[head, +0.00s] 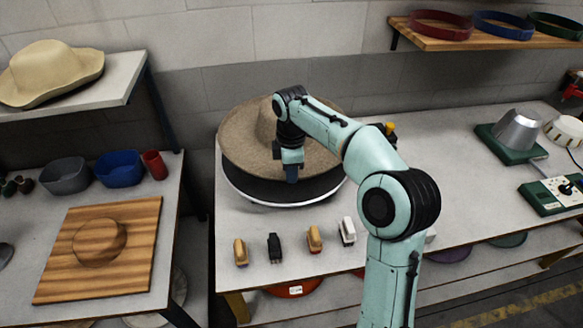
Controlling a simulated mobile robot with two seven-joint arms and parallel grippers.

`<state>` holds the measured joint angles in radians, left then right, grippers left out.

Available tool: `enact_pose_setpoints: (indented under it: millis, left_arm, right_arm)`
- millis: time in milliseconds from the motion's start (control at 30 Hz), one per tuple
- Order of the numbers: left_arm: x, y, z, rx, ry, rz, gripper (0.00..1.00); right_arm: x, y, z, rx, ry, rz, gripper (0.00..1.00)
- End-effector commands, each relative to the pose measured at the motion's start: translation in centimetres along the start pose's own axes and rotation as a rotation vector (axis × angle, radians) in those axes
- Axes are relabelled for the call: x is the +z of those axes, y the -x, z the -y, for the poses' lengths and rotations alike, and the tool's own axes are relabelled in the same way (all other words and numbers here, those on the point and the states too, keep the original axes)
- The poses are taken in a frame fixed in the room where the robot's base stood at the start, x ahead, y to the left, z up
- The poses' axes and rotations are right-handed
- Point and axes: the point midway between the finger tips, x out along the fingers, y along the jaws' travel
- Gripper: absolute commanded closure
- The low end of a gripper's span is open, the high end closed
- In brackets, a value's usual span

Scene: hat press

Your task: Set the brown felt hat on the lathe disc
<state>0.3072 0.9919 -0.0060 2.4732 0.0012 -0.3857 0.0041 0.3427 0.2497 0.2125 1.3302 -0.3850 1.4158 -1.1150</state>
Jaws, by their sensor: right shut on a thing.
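The brown felt hat (240,142) is over the lathe disc (262,190) on the middle bench, brim spread wide and crown partly behind my arm. My right gripper (291,172) is shut on the near part of the hat's brim. The disc is dark on its face with a pale rim, and its front edge shows below the brim. The hat covers the disc's far part, and I cannot tell whether the brim touches it. My left gripper is not in view.
Several brushes (314,239) stand in a row along the bench's front. A grey press dome (517,130) and a green control box (555,194) are at right. A wooden board (140,237), a blue bin (119,169) and a red cup (154,163) are on the left table. A cream hat (45,70) lies on the shelf.

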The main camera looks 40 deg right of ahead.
Motion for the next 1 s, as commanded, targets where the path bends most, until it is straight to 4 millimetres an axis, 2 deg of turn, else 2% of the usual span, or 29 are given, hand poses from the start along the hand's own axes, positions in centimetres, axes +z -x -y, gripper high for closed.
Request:
enact_pose_setpoints:
  millis: [100, 600, 1000]
  left_arm:
    - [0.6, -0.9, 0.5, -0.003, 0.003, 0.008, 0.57]
    - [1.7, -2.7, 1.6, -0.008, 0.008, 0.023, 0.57]
    - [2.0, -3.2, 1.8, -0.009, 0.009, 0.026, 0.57]
  right_arm:
    - [0.1, -1.2, 0.0, 0.001, -0.001, 0.0, 1.0]
    - [0.0, -5.0, 0.0, 0.0, 0.0, 0.001, 1.0]
    - [0.0, -6.0, -0.1, 0.002, 0.0, 0.0, 1.0]
